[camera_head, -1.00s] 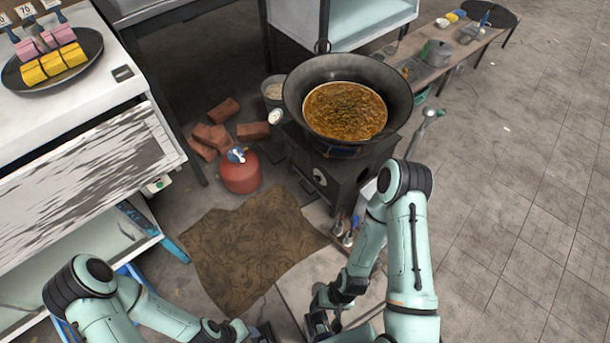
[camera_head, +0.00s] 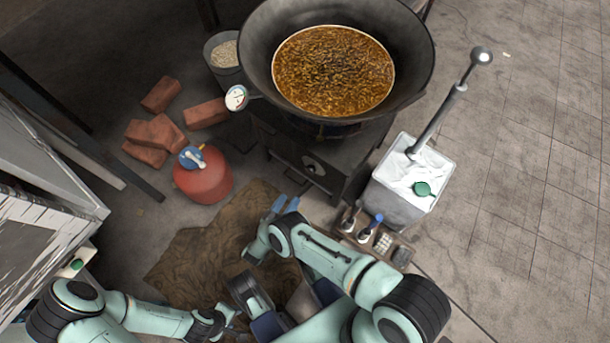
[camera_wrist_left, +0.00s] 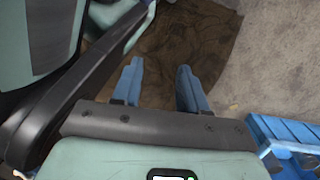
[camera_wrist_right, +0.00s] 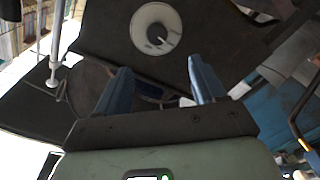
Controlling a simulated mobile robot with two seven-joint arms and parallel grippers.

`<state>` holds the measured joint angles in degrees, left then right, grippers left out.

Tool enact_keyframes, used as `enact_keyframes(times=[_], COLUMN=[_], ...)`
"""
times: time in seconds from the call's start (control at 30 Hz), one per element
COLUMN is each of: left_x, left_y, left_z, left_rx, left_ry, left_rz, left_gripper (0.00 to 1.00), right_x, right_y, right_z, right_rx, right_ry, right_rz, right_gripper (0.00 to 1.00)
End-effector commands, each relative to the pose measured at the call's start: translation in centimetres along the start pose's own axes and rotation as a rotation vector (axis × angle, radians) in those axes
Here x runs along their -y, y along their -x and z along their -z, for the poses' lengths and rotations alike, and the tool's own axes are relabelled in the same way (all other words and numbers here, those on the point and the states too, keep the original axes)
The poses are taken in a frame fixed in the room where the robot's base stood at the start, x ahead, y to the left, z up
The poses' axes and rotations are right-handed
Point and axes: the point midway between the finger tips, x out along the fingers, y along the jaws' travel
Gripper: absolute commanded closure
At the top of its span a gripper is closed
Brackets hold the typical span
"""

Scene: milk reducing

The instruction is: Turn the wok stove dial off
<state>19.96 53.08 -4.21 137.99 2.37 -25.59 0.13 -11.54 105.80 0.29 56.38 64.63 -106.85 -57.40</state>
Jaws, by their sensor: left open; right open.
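The wok stove (camera_head: 345,160) is a dark block under a large black wok (camera_head: 262,62) filled with brown food. Its dial (camera_head: 311,166) is on the front face. In the right wrist view the dial (camera_wrist_right: 156,32) is a white disc with a dark knob in its middle, beyond the fingertips. My right gripper (camera_head: 286,205) is open and empty, in front of and below the dial, apart from it. Its blue fingers also show in the right wrist view (camera_wrist_right: 160,75). My left gripper (camera_wrist_left: 160,72) is open and empty over the brown mat, low in the head view.
A round gauge (camera_head: 237,97) sits by the wok's rim. A white-topped container (camera_head: 405,185) with a handle and a small bottle rack (camera_head: 375,238) stand right. The brown mat (camera_head: 200,255) covers the floor in front.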

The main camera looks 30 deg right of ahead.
Motion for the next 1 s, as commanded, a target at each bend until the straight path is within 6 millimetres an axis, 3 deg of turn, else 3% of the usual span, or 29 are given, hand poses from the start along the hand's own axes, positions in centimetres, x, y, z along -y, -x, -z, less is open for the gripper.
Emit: enact_keyframes(times=[0.17, 0.7, 1.0], left_x=[0.0, 1.4, 1.8], left_y=[-0.2, -1.3, -1.5], left_z=[0.0, -1.7, -2.2], left_rx=[0.002, 0.067, 0.086], left_ry=[0.002, 0.022, 0.028], left_rz=[0.001, 0.028, 0.037], left_gripper=[0.57, 0.57, 0.57], right_x=[-0.2, -0.4, -0.4], right_y=[-1.2, -11.5, -13.2], right_z=[0.0, -0.1, 0.0], right_rx=[-0.002, -0.002, -0.001], right_ry=[0.011, 0.008, 0.009], right_rz=[-0.025, -0.022, -0.020], right_gripper=[0.31, 0.31, 0.31])
